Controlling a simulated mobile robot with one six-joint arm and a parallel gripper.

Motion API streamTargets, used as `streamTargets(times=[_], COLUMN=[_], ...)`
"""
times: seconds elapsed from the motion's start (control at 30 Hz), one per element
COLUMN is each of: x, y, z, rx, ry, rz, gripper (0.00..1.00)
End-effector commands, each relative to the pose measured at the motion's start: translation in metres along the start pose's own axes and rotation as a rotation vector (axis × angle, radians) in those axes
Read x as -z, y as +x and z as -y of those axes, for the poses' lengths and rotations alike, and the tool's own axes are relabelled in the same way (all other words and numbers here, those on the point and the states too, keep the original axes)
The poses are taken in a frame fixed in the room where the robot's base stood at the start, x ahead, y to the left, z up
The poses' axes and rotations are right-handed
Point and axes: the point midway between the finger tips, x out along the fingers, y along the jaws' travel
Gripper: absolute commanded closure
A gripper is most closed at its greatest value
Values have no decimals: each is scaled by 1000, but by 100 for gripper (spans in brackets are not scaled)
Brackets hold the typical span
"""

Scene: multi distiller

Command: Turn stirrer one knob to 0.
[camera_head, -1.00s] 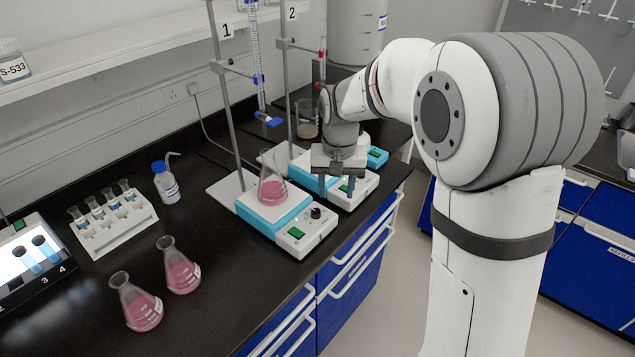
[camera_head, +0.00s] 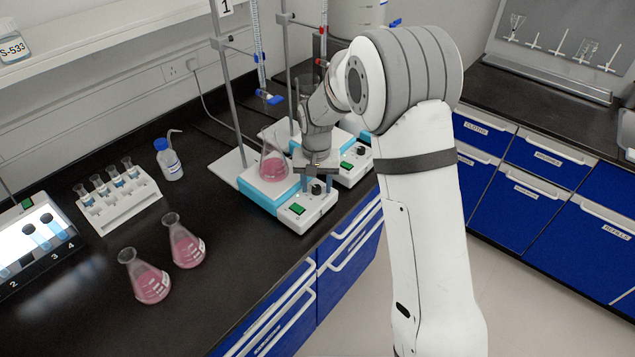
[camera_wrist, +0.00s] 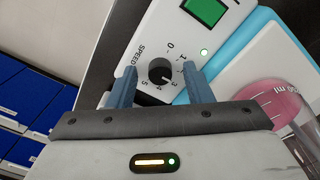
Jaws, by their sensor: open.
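Stirrer one (camera_head: 265,198) is the near white and blue plate with a flask of pink liquid (camera_head: 273,166) on it, by the stand marked 1. Its black knob (camera_head: 317,188) is on the front panel. In the wrist view the knob (camera_wrist: 160,71) sits in a dial marked 0 to 5 with SPEED beside it. Its pale mark seems to point toward 3 or 4. My gripper (camera_wrist: 159,72) is open, one blue-grey finger on each side of the knob, with gaps visible. In the head view my gripper (camera_head: 316,180) is over the panel.
A green switch (camera_wrist: 203,9) and a lit green lamp (camera_wrist: 204,52) are close to the dial. A second stirrer (camera_head: 355,165) stands behind. Two flasks (camera_head: 187,245) and a vial rack (camera_head: 118,197) stand on the bench to the left.

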Motion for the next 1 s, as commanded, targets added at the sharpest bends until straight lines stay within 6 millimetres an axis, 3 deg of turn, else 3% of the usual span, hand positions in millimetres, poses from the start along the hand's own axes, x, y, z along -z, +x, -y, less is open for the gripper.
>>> streamTargets(times=[0.23, 0.77, 1.0], x=[0, 0, 0], y=[0, 0, 1], z=[0, 1, 0], rx=[0, 0, -1], ry=[-1, -2, -23], rz=[-1, -1, -1], gripper=[56, 99, 99])
